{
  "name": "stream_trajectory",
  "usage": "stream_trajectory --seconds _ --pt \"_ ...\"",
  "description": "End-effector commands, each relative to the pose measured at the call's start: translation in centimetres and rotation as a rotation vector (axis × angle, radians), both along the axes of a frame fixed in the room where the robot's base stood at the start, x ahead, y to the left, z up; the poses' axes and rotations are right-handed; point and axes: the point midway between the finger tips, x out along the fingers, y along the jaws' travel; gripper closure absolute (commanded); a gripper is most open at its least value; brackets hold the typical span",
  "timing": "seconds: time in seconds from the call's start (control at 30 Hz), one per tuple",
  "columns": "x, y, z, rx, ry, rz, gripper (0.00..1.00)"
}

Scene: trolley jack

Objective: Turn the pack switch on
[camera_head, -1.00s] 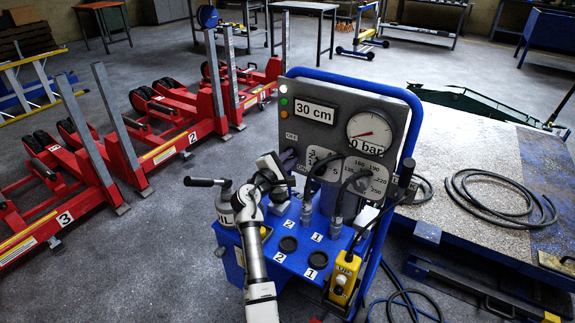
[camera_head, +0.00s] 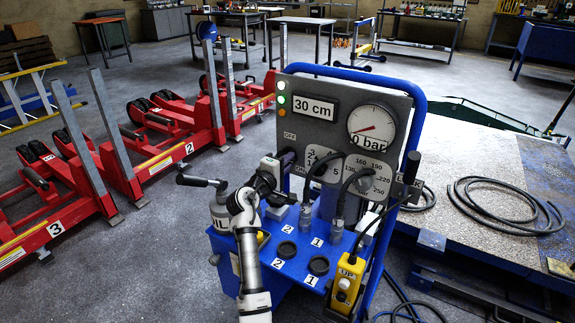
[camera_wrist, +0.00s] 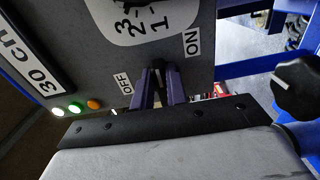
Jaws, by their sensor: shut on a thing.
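The grey control panel (camera_head: 335,100) on the blue trolley carries the pack switch, a small dark lever (camera_wrist: 158,66) between the OFF label (camera_wrist: 125,84) and the ON label (camera_wrist: 192,43). My gripper (camera_head: 288,157) is at the panel's lower left, and its two fingers (camera_wrist: 160,82) close around the lever in the wrist view. The fingers hide most of the lever, so its exact angle is hard to tell. In the head view my gripper covers the switch. A white light (camera_wrist: 57,111) and a green light (camera_wrist: 75,107) are lit beside an orange one (camera_wrist: 93,104).
A gauge (camera_head: 371,126) reads near 0 bar beside a 30 cm display (camera_head: 315,107). Hoses and a yellow pendant (camera_head: 346,283) hang close to my arm's right. A handled canister (camera_head: 220,205) stands left of my arm. Red lifting units (camera_head: 150,160) stand farther left.

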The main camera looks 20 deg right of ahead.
Motion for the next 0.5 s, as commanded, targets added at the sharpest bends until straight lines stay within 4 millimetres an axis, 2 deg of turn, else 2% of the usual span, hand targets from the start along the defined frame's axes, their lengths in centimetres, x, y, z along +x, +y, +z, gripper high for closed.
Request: stream_trajectory --seconds 0.4,0.43,0.5 --pt "-0.03 0.02 -0.13 0.007 -0.004 -0.001 1.0" --pt "-0.03 0.02 -0.13 0.007 -0.004 -0.001 0.83" --pt "-0.02 0.02 -0.12 0.006 -0.004 0.0 0.74"
